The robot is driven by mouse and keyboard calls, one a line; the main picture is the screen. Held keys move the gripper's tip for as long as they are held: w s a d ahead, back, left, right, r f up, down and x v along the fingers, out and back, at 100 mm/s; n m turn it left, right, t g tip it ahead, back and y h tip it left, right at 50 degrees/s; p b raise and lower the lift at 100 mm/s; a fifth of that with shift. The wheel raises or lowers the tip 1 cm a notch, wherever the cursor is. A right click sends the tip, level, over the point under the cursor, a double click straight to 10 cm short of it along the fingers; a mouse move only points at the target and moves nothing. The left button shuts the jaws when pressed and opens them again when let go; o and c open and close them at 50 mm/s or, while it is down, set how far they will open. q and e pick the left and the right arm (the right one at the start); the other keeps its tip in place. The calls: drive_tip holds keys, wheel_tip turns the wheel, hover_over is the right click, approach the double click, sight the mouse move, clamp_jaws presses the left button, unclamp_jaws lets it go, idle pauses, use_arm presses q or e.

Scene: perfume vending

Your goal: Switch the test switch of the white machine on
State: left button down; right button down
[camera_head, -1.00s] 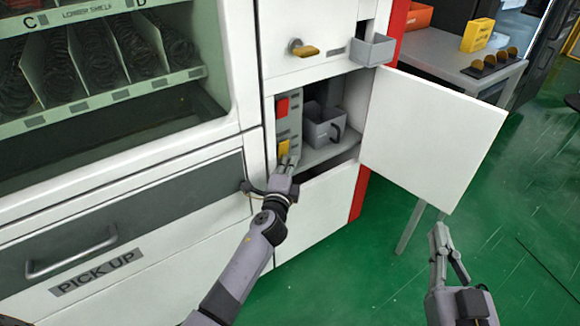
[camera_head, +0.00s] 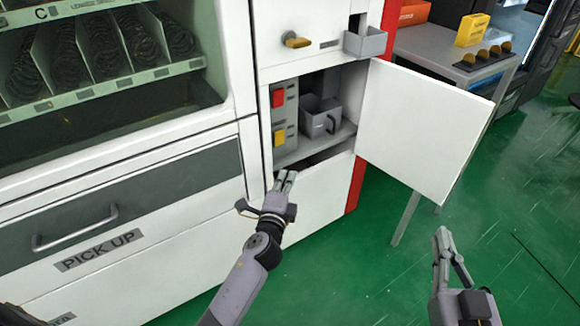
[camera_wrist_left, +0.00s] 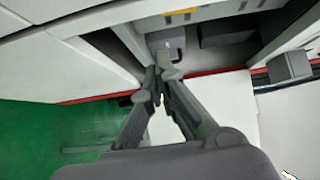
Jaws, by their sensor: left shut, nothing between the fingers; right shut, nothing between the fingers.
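The white machine (camera_head: 315,212) stands in the head view with its small compartment open. On the compartment's left inner panel are a red switch (camera_head: 278,98) and a yellow switch (camera_head: 279,137), one above the other; their labels are too small to read. My left gripper (camera_head: 287,174) is shut and empty, just below the compartment opening and apart from both switches. In the left wrist view, its fingertips (camera_wrist_left: 160,75) meet below a yellow part at the top edge. My right gripper (camera_head: 441,234) is shut and empty, over the green floor at the right.
The compartment's open door (camera_head: 425,130) sticks out to the right. A grey box with a handle (camera_head: 320,117) sits inside the compartment. A small grey tray (camera_head: 365,42) juts out above. A grey table (camera_head: 425,45) stands behind the door.

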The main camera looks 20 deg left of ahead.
use_arm(q)
drive_tip(key=shift+s+d+f, duration=0.1)
drive_tip(key=shift+s, duration=0.8)
drive_tip(key=shift+s+d+f, duration=0.1)
drive_tip(key=shift+s, duration=0.75)
